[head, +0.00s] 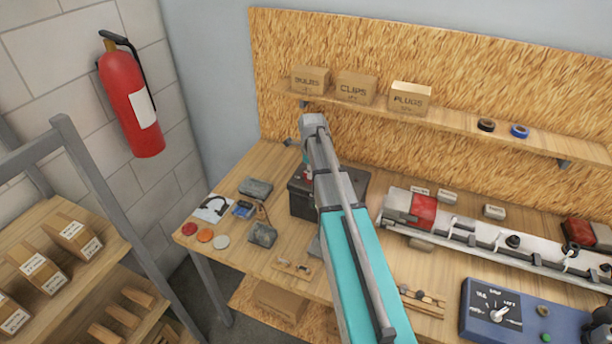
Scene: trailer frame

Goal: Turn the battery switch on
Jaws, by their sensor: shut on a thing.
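The black battery box (300,200) stands on the wooden bench near its back left, partly hidden behind my arm. A small red part, which looks like the battery switch (308,176), shows at the box's top beside my arm. My gripper (307,166) points down at this red part and is mostly hidden by my wrist and forearm. It is shut on the red part. The fingertips and the exact angle of the switch are too small and covered to tell.
A trailer light bar (490,236) lies along the bench to the right, with a blue control box (520,314) in front. Small parts and discs lie at the left. A shelf (450,126) with cartons overhangs the back. A rack (90,170) stands at left.

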